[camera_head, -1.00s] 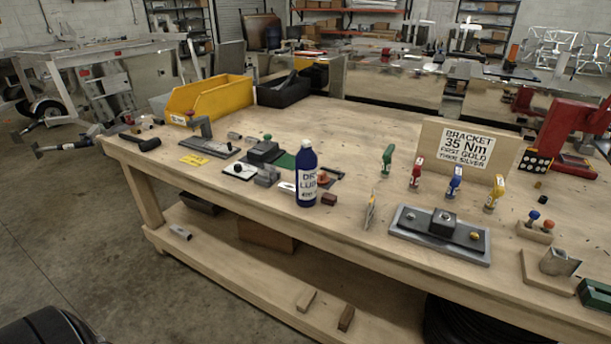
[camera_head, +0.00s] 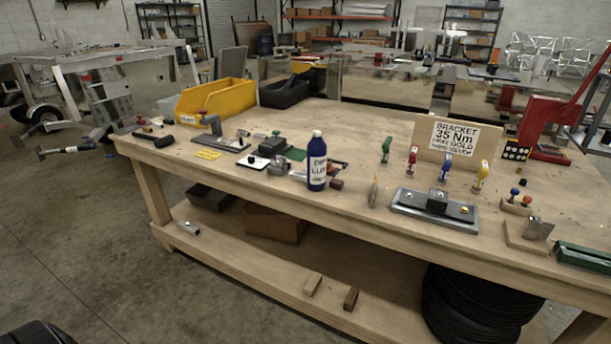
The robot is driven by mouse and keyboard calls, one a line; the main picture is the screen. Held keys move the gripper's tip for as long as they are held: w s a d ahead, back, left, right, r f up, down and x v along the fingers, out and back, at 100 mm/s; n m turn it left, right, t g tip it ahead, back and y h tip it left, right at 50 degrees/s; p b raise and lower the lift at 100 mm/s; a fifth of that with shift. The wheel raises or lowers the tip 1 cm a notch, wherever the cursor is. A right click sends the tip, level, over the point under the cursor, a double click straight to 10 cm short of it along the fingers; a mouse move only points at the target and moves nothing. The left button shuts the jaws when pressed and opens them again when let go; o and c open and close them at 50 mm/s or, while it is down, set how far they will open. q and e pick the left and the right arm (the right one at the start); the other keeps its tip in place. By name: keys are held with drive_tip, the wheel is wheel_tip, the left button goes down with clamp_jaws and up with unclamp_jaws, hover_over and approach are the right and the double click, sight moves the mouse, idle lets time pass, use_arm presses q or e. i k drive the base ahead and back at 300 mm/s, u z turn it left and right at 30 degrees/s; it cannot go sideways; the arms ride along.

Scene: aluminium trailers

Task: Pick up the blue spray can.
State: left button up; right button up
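The blue spray can (camera_head: 317,162) stands upright near the front edge of the wooden workbench (camera_head: 250,188). It has a white cap and a white label with dark lettering. Nothing covers it from the front. Neither of my grippers shows in the head view.
Small tools and a dark block (camera_head: 337,184) lie close around the can. A yellow bin (camera_head: 217,99) and black bin (camera_head: 285,92) stand at the back left. A bracket sign (camera_head: 455,140), coloured-handled tools and a metal fixture plate (camera_head: 435,209) are to the right. Floor in front is clear.

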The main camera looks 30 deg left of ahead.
sight(316, 148)
drive_tip(key=u, duration=0.85)
drive_tip(key=i, duration=0.25)
drive_tip(key=u, duration=0.05)
